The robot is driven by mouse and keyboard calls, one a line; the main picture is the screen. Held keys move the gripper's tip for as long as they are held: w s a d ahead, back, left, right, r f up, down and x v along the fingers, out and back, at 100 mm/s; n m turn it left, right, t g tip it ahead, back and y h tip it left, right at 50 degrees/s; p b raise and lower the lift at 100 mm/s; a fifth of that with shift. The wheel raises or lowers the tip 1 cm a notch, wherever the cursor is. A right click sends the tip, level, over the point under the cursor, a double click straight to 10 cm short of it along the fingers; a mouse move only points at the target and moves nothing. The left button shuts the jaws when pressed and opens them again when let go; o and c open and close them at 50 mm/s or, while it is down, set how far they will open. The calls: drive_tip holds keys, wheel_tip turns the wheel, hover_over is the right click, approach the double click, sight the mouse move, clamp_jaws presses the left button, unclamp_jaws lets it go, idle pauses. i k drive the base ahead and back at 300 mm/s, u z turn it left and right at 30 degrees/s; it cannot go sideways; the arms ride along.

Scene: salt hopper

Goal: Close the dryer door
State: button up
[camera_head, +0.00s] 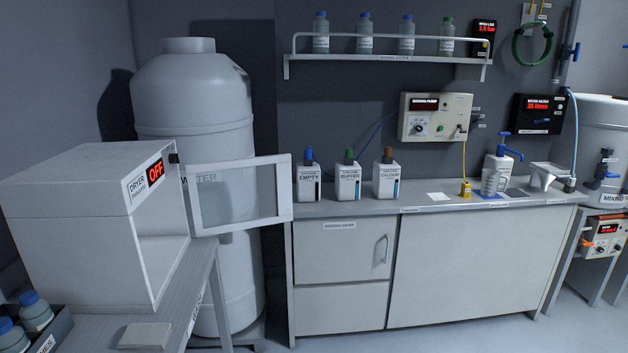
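The dryer (75,220) is a white box on a bench at the left, with a label and a red display reading OFF. Its door (243,217) is a white frame around a see-through pane. The door stands wide open, swung out to the right from the dryer's right front edge, in front of a large tank. The dryer's opening (165,235) shows, and I see nothing inside the part in view. My gripper is not in view.
A water tank (195,95) stands behind the door. A white pad (145,336) lies on the dryer's bench, and a bottle tray (55,335) is at lower left. A counter (480,255) with labelled containers fills the right. Floor shows at lower right.

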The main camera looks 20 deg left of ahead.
sight(284, 162)
drive_tip(key=i, duration=3.4)
drive_tip(key=u, duration=2.9)
